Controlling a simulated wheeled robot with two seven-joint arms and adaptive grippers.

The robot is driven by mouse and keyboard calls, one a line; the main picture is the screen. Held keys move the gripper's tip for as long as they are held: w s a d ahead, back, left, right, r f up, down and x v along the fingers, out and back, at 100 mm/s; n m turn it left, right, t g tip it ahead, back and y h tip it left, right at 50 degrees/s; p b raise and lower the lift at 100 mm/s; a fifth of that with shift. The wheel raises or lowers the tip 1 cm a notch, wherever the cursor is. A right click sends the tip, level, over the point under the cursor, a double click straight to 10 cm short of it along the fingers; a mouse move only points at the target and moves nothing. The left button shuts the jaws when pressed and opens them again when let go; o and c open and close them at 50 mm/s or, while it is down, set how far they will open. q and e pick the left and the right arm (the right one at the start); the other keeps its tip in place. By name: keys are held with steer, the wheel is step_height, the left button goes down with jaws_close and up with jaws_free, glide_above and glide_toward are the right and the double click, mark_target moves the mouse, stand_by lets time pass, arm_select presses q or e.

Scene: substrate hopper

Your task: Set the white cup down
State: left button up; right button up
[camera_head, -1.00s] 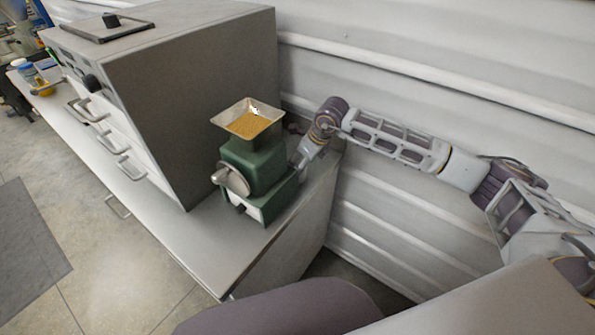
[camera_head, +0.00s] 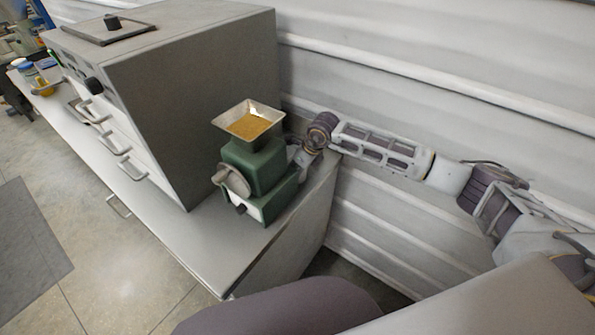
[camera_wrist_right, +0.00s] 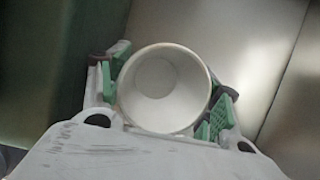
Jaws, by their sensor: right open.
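The white cup (camera_wrist_right: 163,92) shows in the right wrist view with its open mouth toward the camera; it looks empty. My right gripper (camera_wrist_right: 172,84) has its green-padded fingers on either side of the cup and is open; whether the pads touch the cup I cannot tell. In the head view my right arm reaches in from the right, and its wrist is behind the green machine (camera_head: 258,168). The machine hides the gripper's end and the cup there. My left gripper is not in view.
The machine's square hopper (camera_head: 272,113) holds yellow-brown grain. The machine stands on a grey counter (camera_head: 190,245) beside a large grey cabinet (camera_head: 200,90) with drawers. A ribbed white wall (camera_head: 430,50) is close behind my right arm. The front of the counter is clear.

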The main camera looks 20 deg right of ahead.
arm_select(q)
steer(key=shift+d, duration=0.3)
arm_select(e)
steer(key=c, duration=0.8)
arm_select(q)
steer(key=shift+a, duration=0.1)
arm_select(e)
steer(key=shift+c, duration=0.2)
steer(key=shift+r, duration=0.1)
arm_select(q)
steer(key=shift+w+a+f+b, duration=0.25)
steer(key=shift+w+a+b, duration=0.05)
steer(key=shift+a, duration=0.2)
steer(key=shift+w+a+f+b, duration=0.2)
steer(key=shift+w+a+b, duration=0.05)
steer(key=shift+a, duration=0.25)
arm_select(e)
step_height(320, 180, up, 10)
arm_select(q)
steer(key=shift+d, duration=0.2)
